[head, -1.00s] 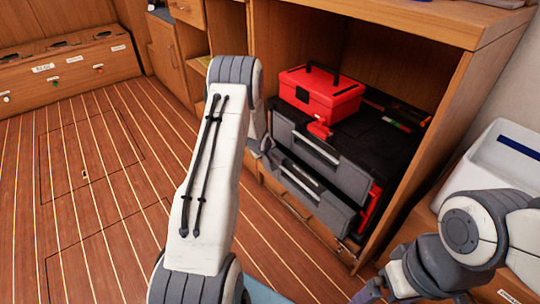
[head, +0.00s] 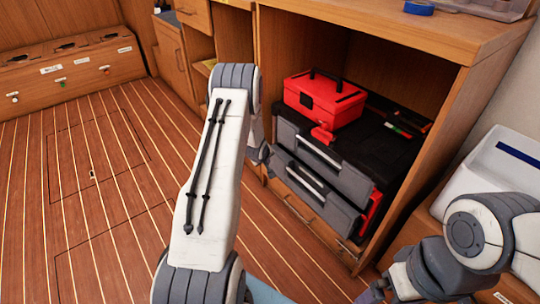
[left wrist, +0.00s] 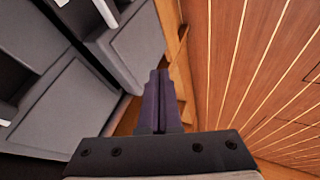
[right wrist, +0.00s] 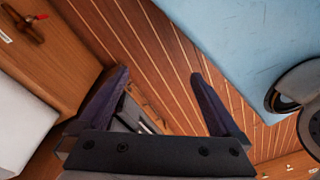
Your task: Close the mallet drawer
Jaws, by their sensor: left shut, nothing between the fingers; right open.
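A black and grey tool chest (head: 385,160) stands in the wooden cabinet bay, with an upper grey drawer (head: 345,182) and a lower grey drawer (head: 335,212). Neither shows a mallet, and I cannot tell which is the mallet drawer. Both fronts look nearly in line; a small gap is hard to judge. My left gripper (head: 262,153) is shut and empty at the left end of the drawer fronts, partly hidden by my forearm. In the left wrist view its fingers (left wrist: 158,74) are together beside the grey fronts (left wrist: 135,45). My right gripper (right wrist: 160,76) is open and empty, low at the right.
A red toolbox (head: 325,98) sits on the chest. The wooden cabinet (head: 440,110) frames it with a side wall on the right. A white bin (head: 490,165) stands further right. The plank floor (head: 100,200) at the left is clear.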

